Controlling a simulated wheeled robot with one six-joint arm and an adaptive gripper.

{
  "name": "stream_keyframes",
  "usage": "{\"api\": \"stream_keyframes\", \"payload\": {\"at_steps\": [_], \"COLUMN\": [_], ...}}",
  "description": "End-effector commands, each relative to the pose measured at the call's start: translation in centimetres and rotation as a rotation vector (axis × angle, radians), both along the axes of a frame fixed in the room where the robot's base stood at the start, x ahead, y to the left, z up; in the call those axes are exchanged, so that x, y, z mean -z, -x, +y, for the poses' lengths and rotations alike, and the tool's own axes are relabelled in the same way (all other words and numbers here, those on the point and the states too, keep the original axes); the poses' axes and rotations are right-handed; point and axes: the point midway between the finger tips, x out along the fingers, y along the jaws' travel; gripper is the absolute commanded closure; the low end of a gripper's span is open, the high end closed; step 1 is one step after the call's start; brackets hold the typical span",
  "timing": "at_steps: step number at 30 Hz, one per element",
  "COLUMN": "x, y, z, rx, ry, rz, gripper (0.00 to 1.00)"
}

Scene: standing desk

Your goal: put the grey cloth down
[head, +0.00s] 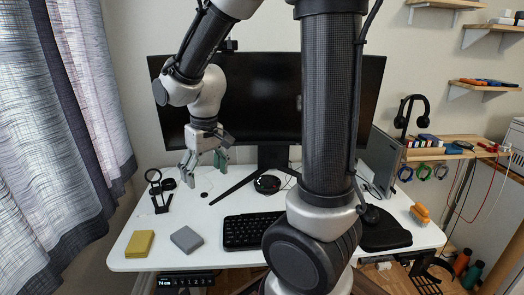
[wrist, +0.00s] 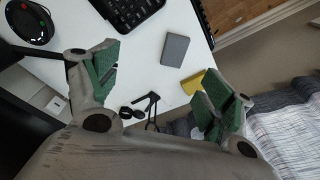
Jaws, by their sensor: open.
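The grey cloth (head: 186,239) lies on the white desk (head: 183,212), left of the keyboard, as a small flat block-like shape. It also shows in the wrist view (wrist: 175,50), lying flat on the desk top. My gripper (head: 205,164) is above the back left part of the desk, well apart from the cloth. In the wrist view its two green-padded fingers (wrist: 158,90) are spread wide, with nothing between them. The cloth is in full view in both pictures.
A yellow block-like item (head: 140,244) lies left of the cloth. A black keyboard (head: 252,231) is to its right. A small black stand with a round head (head: 160,191) is at the left edge, below my gripper. A large monitor (head: 258,95) stands behind.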

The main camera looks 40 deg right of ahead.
Motion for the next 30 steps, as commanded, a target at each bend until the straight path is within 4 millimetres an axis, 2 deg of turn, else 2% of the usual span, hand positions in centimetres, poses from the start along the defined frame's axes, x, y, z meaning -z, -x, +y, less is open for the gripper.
{"api": "stream_keyframes", "payload": {"at_steps": [1, 6, 9, 12, 15, 20, 30], "x": [-2.0, -7.0, -8.8, -9.8, -10.3, -10.5, -10.5], "y": [1.4, 6.8, 10.2, 12.9, 14.8, 16.0, 16.0], "z": [-1.3, -4.8, -6.4, -7.4, -8.0, -8.3, -8.3], "rx": [0.019, 0.066, 0.092, 0.111, 0.125, 0.133, 0.133], "ry": [-0.006, -0.012, -0.011, -0.008, -0.005, -0.002, -0.002], "rz": [-0.034, -0.121, -0.169, -0.206, -0.228, -0.244, -0.244], "gripper": [0.18, 0.18, 0.18, 0.18, 0.18, 0.18, 0.18]}}
